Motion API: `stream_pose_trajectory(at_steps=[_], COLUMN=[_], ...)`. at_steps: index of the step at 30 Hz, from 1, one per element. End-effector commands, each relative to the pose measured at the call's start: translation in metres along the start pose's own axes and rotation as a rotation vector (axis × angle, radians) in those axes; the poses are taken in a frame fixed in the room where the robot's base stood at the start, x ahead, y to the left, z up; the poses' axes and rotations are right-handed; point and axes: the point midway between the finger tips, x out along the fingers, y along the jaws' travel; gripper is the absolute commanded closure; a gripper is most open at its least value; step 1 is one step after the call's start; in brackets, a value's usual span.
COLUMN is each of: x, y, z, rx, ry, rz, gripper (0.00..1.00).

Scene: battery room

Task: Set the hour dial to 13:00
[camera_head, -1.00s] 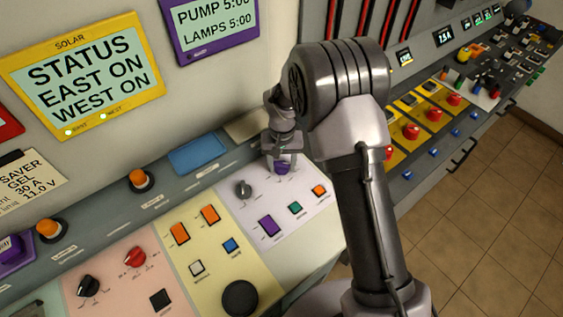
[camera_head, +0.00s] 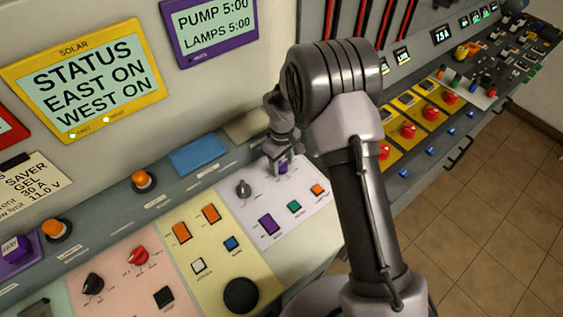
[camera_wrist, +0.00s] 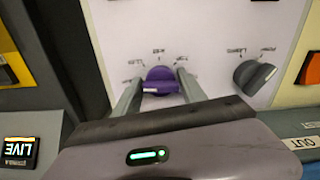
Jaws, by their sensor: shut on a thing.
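The purple dial knob (camera_wrist: 161,74) sits on the white panel and stands between my gripper's two fingers in the wrist view. My gripper (camera_wrist: 159,86) is shut on it. A pale mark shows on the knob's lower left edge there, and small labels around it are upside down and too blurred to read surely. In the head view my gripper (camera_head: 283,162) is at the upper part of the white panel, and the purple knob (camera_head: 283,169) shows just below the fingers. The purple-framed display (camera_head: 211,27) reads PUMP 5:00 and LAMPS 5:00.
A grey knob (camera_head: 244,188) is close beside the dial, left of it in the head view; it also shows in the wrist view (camera_wrist: 254,76). Purple (camera_head: 268,224), green (camera_head: 295,206) and orange (camera_head: 317,189) buttons lie nearer on the same panel.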

Motion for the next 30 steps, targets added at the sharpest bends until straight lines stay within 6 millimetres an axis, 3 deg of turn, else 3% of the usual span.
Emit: stream_pose_trajectory(at_steps=[20,21,22,23,30], x=[-0.0014,-0.0014,-0.0013,-0.0012,-0.0005], y=[0.0011,0.0011,0.0011,0.0010,0.0006], z=[-0.0014,-0.0014,-0.0013,-0.0012,-0.0006], rx=[-0.057,-0.057,-0.057,-0.057,-0.056], ry=[0.004,0.004,0.003,0.003,0.002], rz=[0.003,0.003,0.002,0.002,0.001], gripper=[0.92,0.47,0.41,0.37,0.37])
